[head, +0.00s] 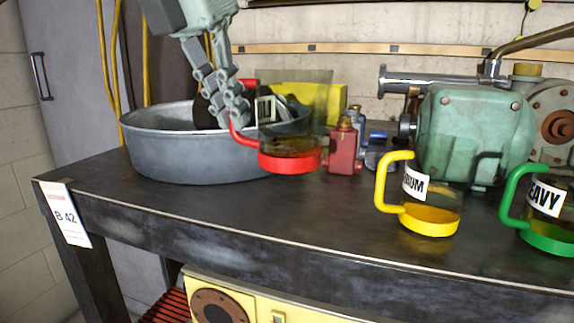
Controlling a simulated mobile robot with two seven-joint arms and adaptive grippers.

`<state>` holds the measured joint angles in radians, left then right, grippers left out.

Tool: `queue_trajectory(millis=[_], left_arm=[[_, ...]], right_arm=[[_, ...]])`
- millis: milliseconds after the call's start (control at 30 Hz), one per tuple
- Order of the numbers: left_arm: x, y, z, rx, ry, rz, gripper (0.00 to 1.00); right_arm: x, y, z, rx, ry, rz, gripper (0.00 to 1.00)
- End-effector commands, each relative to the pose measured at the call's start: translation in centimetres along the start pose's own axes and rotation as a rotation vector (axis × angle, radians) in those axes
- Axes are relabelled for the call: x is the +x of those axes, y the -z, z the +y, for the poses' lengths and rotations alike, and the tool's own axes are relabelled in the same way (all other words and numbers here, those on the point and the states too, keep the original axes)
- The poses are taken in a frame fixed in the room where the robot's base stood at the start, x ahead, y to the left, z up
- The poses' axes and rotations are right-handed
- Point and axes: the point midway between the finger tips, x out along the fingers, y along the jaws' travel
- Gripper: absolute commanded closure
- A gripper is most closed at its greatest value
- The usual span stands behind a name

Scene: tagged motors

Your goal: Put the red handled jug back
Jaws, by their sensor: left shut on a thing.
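The red handled jug (290,163) has a clear body, a red base and a red handle, with some dark amber content low inside. It shows in front of the right side of a grey metal basin (185,165). My left gripper (238,115) comes down from the top and is shut on the jug's red handle, at the jug's left side. The jug looks about upright. I cannot tell whether its base touches the bench. My right gripper is not in view.
A yellow handled jug (430,222) and a green handled jug (545,238) stand on the dark bench (250,215) at the right. A red bottle (343,148) is close right of the held jug. A green motor (475,135) stands behind. The bench's front middle is clear.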

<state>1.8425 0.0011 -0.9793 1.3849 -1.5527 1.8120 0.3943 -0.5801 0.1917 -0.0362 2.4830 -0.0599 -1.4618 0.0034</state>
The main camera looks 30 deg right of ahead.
Motion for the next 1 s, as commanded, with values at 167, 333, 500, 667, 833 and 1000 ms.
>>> queue_trajectory(millis=[167,333,500,667,833,1000], left_arm=[[3.4,-2.2,-1.9,0.002,0.003,0.002,1.00],[5.3,-3.4,-2.8,0.000,0.001,0.000,1.00],[6.2,-3.5,-3.0,0.000,0.000,0.001,1.00],[8.1,-2.6,-3.0,0.000,0.002,0.001,1.00],[9.5,-2.0,-3.0,0.000,0.001,-0.001,1.00],[9.4,-2.0,-3.0,0.000,0.000,-0.001,1.00]], right_arm=[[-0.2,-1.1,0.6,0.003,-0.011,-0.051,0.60],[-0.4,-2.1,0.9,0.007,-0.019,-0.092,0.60],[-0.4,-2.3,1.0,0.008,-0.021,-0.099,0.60],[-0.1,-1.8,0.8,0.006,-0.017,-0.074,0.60],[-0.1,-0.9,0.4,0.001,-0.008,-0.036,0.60],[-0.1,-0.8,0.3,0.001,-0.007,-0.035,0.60]])
